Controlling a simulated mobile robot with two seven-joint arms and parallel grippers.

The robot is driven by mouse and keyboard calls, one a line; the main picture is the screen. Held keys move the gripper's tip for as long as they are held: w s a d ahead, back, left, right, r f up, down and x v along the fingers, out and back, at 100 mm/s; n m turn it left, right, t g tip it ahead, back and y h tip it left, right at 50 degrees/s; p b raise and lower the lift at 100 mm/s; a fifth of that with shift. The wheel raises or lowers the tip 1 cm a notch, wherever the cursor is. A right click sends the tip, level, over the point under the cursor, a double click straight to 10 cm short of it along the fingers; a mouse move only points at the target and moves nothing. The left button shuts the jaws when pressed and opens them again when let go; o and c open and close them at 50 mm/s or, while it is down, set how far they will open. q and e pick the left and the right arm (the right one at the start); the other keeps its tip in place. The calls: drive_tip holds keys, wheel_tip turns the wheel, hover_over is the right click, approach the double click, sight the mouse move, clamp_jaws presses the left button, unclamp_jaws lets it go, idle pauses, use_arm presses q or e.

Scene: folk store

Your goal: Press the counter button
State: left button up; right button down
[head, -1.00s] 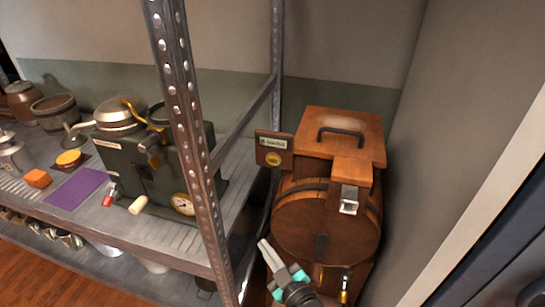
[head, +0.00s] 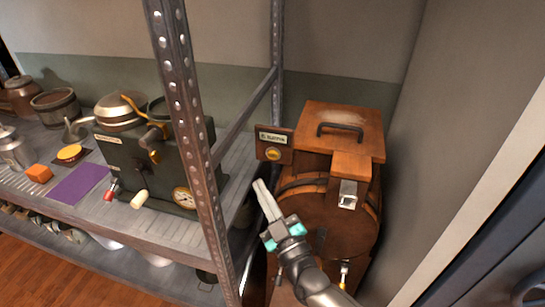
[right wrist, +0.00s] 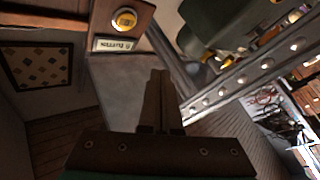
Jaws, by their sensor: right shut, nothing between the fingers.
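The counter button is a round yellow button (head: 273,154) on a small wooden plate with a white label, fixed at the upper left of a wooden barrel machine (head: 322,215). In the right wrist view the button (right wrist: 125,19) shows at the top, beyond and left of the fingertips. My right gripper (head: 261,186) is shut and empty, its fingers pointing up just below the button plate and apart from it. In the right wrist view its closed fingers (right wrist: 158,80) point toward the plate. My left gripper is not in view.
A metal shelf (head: 190,238) with an upright post (head: 185,110) stands close on the left. It holds a dark machine with a gauge (head: 183,197), a purple mat (head: 77,184) and an orange block (head: 39,173). A wall closes off the right.

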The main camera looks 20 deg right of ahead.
sight(268, 153)
drive_tip(key=w+d+b, duration=0.3)
drive_tip(key=w+d, duration=0.1)
drive_tip(key=w, duration=0.2)
drive_tip(key=shift+w+d, duration=0.15)
drive_tip(key=shift+w, duration=0.05)
idle(1.9)
drive_tip(key=shift+w+d+b, duration=0.15)
drive_tip(key=shift+w+b, duration=0.1)
drive_tip(key=shift+b, duration=0.05)
drive_tip(key=shift+w+d, duration=0.3)
drive_tip(key=shift+w, duration=0.05)
idle(0.7)
idle(0.4)
drive_tip(key=shift+s+a+p, duration=0.5)
drive_tip(key=shift+s, duration=0.2)
